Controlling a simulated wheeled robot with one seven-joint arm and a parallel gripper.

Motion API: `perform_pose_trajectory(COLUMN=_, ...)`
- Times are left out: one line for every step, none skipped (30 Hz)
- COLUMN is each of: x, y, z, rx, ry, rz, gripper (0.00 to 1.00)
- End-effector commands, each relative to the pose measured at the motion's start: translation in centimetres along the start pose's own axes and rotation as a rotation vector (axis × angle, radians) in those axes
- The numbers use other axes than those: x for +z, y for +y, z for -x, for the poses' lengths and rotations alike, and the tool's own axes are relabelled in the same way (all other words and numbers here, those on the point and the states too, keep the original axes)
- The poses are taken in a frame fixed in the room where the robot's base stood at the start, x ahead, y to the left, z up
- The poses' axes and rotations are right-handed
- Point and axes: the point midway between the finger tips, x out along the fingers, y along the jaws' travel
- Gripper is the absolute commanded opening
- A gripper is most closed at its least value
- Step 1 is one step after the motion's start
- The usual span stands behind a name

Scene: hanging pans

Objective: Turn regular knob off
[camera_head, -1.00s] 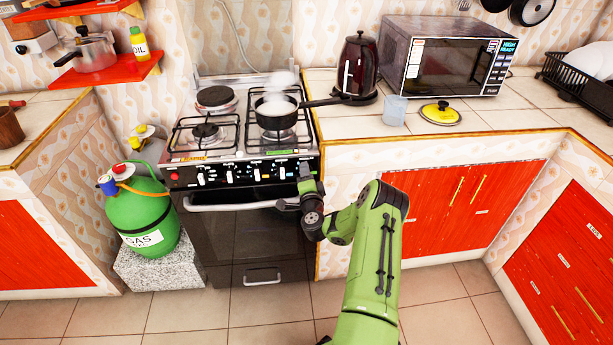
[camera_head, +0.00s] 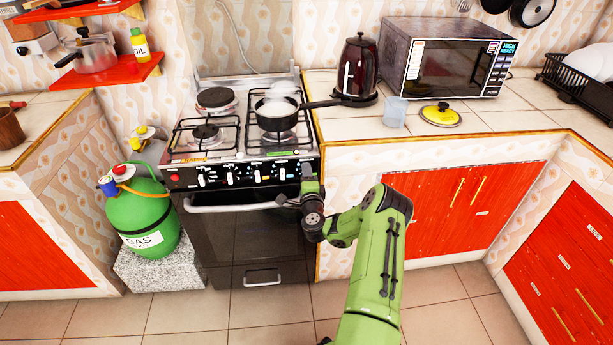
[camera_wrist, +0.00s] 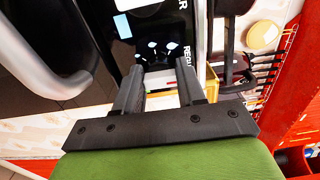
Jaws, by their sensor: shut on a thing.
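The stove (camera_head: 245,165) has a black front panel with a row of white knobs, and a REGULAR label (camera_wrist: 189,68) shows in the wrist view. My gripper (camera_head: 306,172) is at the right end of this panel. In the wrist view my gripper (camera_wrist: 161,80) has its two dark fingers pressed in on the regular knob (camera_wrist: 158,70) beside that label. The fingers hide most of the knob, and its turn angle cannot be made out.
The oven handle (camera_head: 235,207) runs just below the panel. A green gas cylinder (camera_head: 140,212) stands left of the stove. A kettle (camera_head: 357,68) and microwave (camera_head: 445,58) stand on the counter.

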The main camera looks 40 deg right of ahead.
Motion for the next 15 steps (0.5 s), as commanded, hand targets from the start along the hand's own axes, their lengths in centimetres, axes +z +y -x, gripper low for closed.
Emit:
perform_pose_trajectory(x=-0.12, y=-0.68, z=-0.24, rx=-0.015, ry=0.005, rz=-0.006, gripper=0.09)
perform_pose_trajectory(x=-0.12, y=-0.68, z=-0.24, rx=-0.015, ry=0.004, rz=-0.006, gripper=0.42)
perform_pose_trajectory(x=-0.12, y=-0.68, z=-0.24, rx=-0.015, ry=0.004, rz=-0.005, gripper=0.48)
perform_pose_trajectory(x=-0.12, y=-0.67, z=-0.24, rx=-0.015, ry=0.004, rz=-0.005, gripper=0.53)
perform_pose_trajectory(x=-0.12, y=-0.65, z=-0.23, rx=-0.014, ry=0.004, rz=-0.004, gripper=0.58)
perform_pose_trajectory(x=-0.11, y=-0.6, z=-0.22, rx=-0.013, ry=0.004, rz=-0.004, gripper=0.64)
perform_pose_trajectory(x=-0.11, y=-0.55, z=-0.2, rx=-0.012, ry=0.004, rz=-0.003, gripper=0.65)
perform_pose_trajectory(x=-0.1, y=-0.5, z=-0.19, rx=-0.011, ry=0.003, rz=-0.003, gripper=0.65)
perform_pose_trajectory(x=-0.09, y=-0.44, z=-0.17, rx=-0.01, ry=0.003, rz=-0.002, gripper=0.65)
perform_pose_trajectory(x=-0.09, y=-0.4, z=-0.16, rx=-0.009, ry=0.003, rz=-0.002, gripper=0.65)
perform_pose_trajectory(x=-0.08, y=-0.36, z=-0.15, rx=-0.008, ry=0.003, rz=-0.001, gripper=0.65)
perform_pose_trajectory(x=-0.08, y=-0.31, z=-0.13, rx=-0.007, ry=0.002, rz=-0.001, gripper=0.65)
perform_pose_trajectory(x=-0.07, y=-0.27, z=-0.12, rx=-0.007, ry=0.002, rz=-0.001, gripper=0.65)
perform_pose_trajectory(x=-0.06, y=-0.24, z=-0.11, rx=-0.006, ry=0.002, rz=0.0, gripper=0.65)
perform_pose_trajectory(x=-0.06, y=-0.19, z=-0.1, rx=-0.005, ry=0.002, rz=0.0, gripper=0.65)
